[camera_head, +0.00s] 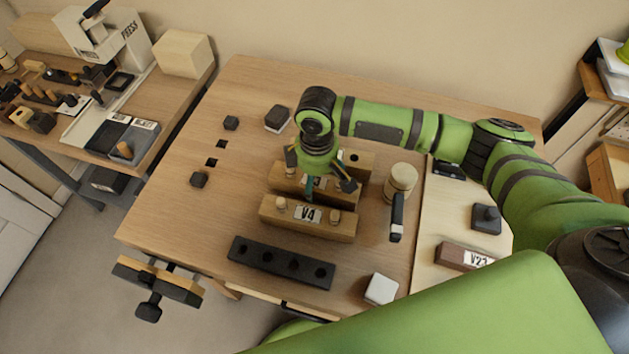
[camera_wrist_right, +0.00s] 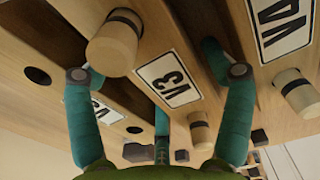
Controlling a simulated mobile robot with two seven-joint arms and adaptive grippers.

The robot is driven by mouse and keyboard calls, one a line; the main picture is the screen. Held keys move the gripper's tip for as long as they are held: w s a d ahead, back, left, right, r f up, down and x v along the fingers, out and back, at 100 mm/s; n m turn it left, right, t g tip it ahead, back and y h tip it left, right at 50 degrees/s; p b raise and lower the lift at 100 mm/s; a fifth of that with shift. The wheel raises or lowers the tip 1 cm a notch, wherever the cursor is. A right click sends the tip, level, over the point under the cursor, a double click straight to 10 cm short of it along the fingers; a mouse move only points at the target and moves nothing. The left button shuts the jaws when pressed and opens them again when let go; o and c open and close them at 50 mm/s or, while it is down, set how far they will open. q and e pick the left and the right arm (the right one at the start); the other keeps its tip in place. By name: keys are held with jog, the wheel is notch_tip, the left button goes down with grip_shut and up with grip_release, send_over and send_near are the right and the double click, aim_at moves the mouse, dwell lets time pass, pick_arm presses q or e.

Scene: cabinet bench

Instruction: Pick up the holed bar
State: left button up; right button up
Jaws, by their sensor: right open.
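A black bar with several round holes along its top (camera_head: 281,263) lies near the front of the wooden bench. Behind it stand pale wooden bars in rows: one labelled V4 (camera_head: 308,229) with pegs, and one labelled V3, clear in the right wrist view (camera_wrist_right: 192,105). A further one behind has a dark hole. My right gripper (camera_head: 318,186) points down over the V3 bar. Its teal fingers are spread and hold nothing; in the wrist view the fingers (camera_wrist_right: 158,72) lie either side of the V3 label. Whether they touch the bar I cannot tell. My left gripper is out of view.
A wooden mallet (camera_head: 400,182) stands right of the bars. A white block (camera_head: 381,289) lies near the front edge. A block labelled V2-something (camera_head: 463,256) lies on the pale board at the right. The bench left of the bars is mostly clear; a vise (camera_head: 158,280) sticks out at front left.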

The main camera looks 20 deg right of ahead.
jog(key=shift+f, duration=0.15)
jog(key=c, duration=1.2)
